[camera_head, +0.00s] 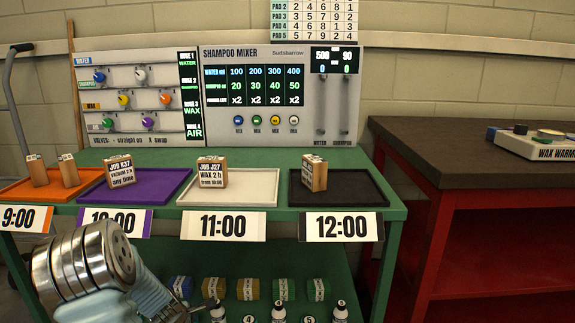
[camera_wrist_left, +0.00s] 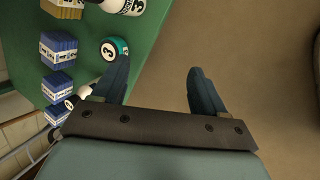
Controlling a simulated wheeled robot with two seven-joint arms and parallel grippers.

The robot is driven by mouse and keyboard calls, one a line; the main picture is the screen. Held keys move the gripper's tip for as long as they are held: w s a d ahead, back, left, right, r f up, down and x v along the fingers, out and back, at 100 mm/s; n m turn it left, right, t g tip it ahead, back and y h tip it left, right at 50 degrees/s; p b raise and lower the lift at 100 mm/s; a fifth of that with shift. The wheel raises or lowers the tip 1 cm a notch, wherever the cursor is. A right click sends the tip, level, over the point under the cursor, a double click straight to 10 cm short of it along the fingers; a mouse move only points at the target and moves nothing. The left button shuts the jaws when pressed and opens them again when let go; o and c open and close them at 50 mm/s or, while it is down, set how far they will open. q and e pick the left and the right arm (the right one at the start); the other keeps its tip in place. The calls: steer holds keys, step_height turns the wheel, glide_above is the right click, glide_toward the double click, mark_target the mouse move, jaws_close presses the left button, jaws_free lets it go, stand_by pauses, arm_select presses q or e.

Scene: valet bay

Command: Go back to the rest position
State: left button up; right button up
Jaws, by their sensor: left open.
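My left arm comes in at the lower left of the head view, in front of the green bench (camera_head: 392,205). Its left gripper (camera_head: 185,312) is partly cut off at the bottom edge there. In the left wrist view the left gripper (camera_wrist_left: 158,85) has its two dark fingers spread apart with nothing between them. A teal-topped bottle marked 3 (camera_wrist_left: 115,48) is close beside one finger; I cannot tell whether they touch. My right gripper is in neither view.
Coloured trays, such as the white tray (camera_head: 256,188) and black tray (camera_head: 367,190), hold wooden blocks on the bench. A lower shelf holds sponge-like blocks (camera_head: 248,289) and bottles (camera_head: 279,313). The shampoo mixer (camera_head: 280,95) stands behind. A red cabinet (camera_head: 470,240) is at right.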

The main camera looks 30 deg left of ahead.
arm_select(q)
steer(key=w+d+f+m+h, duration=0.1)
steer(key=d+f+m, duration=0.3)
steer(key=d, duration=0.4)
steer(key=w+d+f+m+g+h, duration=0.1)
steer(key=w+d+f+m, duration=0.15)
steer(key=d+m, duration=0.4)
steer(key=w+d+f+m+h, duration=0.1)
steer(key=d+f+m+h, duration=0.3)
steer(key=d, duration=0.6)
steer(key=s+d+f+m+g, duration=0.1)
steer(key=s+d+f+m, duration=0.1)
steer(key=d+m, duration=0.3)
steer(key=s+d+f+m+g, duration=0.1)
steer(key=s+d+m, duration=0.4)
steer(key=d, duration=0.7)
steer(key=shift+s+d+f, duration=0.25)
steer(key=shift+d+f, duration=0.05)
steer(key=shift+f, duration=0.25)
